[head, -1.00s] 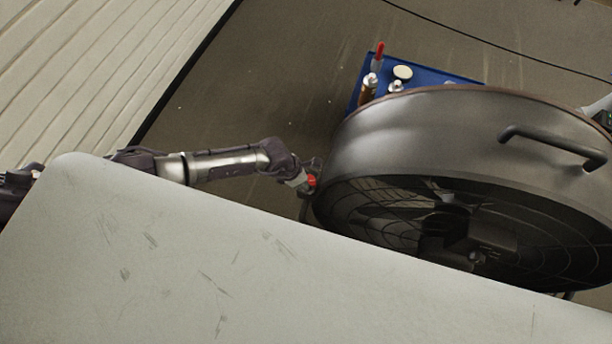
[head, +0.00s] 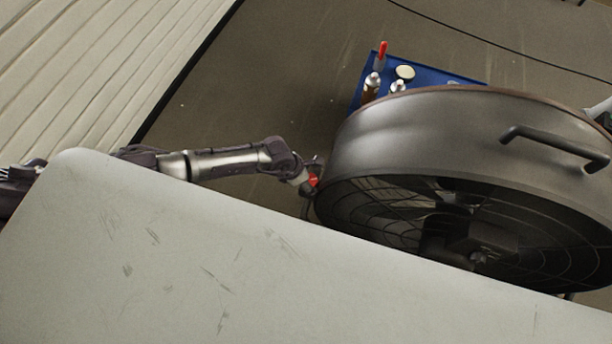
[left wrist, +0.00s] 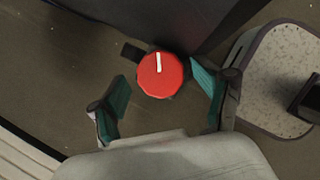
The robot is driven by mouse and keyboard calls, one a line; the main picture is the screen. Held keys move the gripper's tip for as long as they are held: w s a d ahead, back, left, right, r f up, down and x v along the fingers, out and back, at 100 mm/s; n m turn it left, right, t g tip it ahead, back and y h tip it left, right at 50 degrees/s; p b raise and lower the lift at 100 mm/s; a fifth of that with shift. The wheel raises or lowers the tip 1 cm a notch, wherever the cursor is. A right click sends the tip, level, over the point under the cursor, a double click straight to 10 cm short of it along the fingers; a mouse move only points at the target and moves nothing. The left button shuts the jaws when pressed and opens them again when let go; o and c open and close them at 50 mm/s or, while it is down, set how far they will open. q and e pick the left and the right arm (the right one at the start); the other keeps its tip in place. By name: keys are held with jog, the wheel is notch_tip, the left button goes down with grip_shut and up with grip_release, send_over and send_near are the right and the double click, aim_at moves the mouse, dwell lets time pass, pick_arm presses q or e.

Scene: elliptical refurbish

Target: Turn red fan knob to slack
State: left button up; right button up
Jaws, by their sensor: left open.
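The red fan knob (left wrist: 160,78) is a round red disc with a white mark near its top edge in the left wrist view. It sits at the left side of the big dark drum fan (head: 455,140) and shows as a small red spot in the head view (head: 313,181). My left gripper (left wrist: 163,92) is open, with one green-padded finger on each side of the knob. Gaps show between the pads and the knob. Whether the fingers reach down to its depth I cannot tell. A small part of my right arm may show at the right edge of the head view; its gripper is not visible.
A pale scratched surface (head: 150,250) fills the lower left of the head view, close to my left arm. A blue tray (head: 440,75) with bottles stands behind the fan. A black handle (head: 555,147) sticks out of the fan. Bare floor (head: 250,90) lies behind my arm.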

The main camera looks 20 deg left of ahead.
pick_arm(q)
jog(key=v, duration=0.8)
dwell(0.5)
